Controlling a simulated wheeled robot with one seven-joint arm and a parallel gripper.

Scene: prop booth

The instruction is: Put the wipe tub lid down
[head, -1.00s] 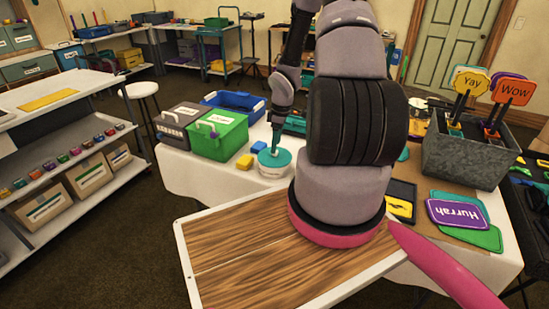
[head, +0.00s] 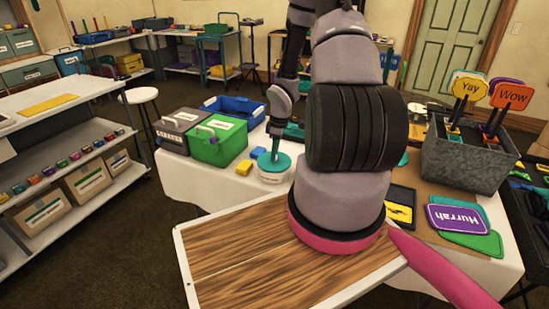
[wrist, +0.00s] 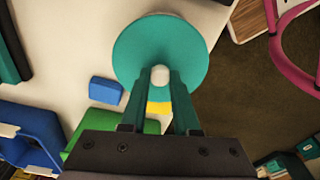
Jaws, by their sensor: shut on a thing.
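The wipe tub lid (head: 280,163) is a round teal disc with a small pale knob. The white wipe tub (head: 274,178) is directly under it on the table; I cannot tell if the lid touches the rim. In the wrist view the lid (wrist: 140,48) is in front of my fingers, with a pale edge of the tub just past its far side. My gripper (wrist: 160,80) is shut on the lid's knob (wrist: 160,74). In the head view my gripper (head: 274,153) points down at the lid's top.
Yellow (head: 243,168) and blue (head: 257,152) blocks lie left of the tub, near a green box (head: 219,150). A blue bin (head: 236,105) stands behind. A wood-grain board (head: 235,250) is in front. A grey prop box (head: 465,160) is at right.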

